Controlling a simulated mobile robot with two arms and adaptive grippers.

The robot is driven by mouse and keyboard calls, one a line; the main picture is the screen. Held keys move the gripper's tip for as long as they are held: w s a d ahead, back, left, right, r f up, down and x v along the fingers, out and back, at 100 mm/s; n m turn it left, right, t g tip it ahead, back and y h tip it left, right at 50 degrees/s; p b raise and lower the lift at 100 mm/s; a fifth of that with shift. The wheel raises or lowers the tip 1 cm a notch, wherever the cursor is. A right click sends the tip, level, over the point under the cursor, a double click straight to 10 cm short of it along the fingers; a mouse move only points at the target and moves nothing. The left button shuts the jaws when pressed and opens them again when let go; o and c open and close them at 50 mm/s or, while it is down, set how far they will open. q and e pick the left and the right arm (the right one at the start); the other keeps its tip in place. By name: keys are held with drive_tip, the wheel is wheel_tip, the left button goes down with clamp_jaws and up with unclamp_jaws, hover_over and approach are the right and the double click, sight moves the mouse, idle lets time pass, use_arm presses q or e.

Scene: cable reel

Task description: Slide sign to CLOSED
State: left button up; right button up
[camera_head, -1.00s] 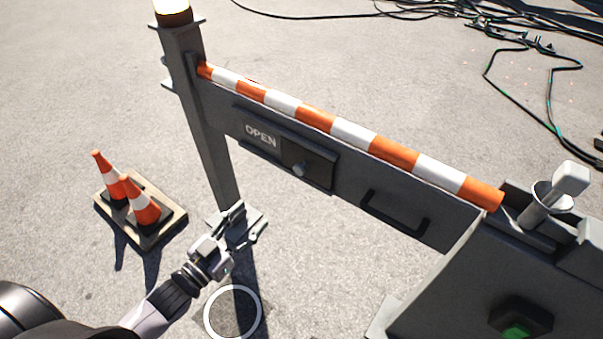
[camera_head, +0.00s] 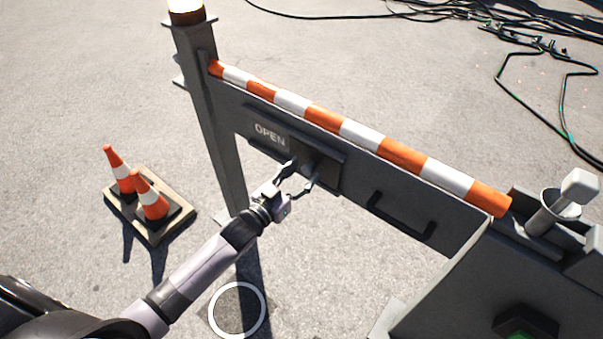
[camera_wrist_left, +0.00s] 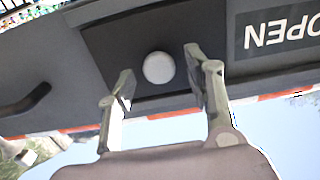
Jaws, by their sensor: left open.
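The sliding sign (camera_head: 270,136) reads OPEN and sits at the left of a dark track on the grey barrier panel. In the left wrist view the OPEN lettering (camera_wrist_left: 280,32) shows upside down. The round light-grey knob (camera_wrist_left: 158,67) is on the dark slider plate; in the head view it is mostly hidden by my gripper. My left gripper (camera_head: 302,172) is open in front of the plate. In the left wrist view its two fingers (camera_wrist_left: 160,88) stand on either side of the knob, with gaps between. My right gripper is not in view.
A black handle (camera_head: 402,215) is on the panel to the right of the sign. An orange-and-white striped bar (camera_head: 360,135) runs along the top. Two traffic cones (camera_head: 148,198) stand on a base at the left. Cables (camera_head: 500,85) lie on the ground behind.

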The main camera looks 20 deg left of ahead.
use_arm(q)
drive_tip(key=shift+w+d, duration=0.1)
drive_tip(key=shift+w, duration=0.05)
clamp_jaws()
idle(0.6)
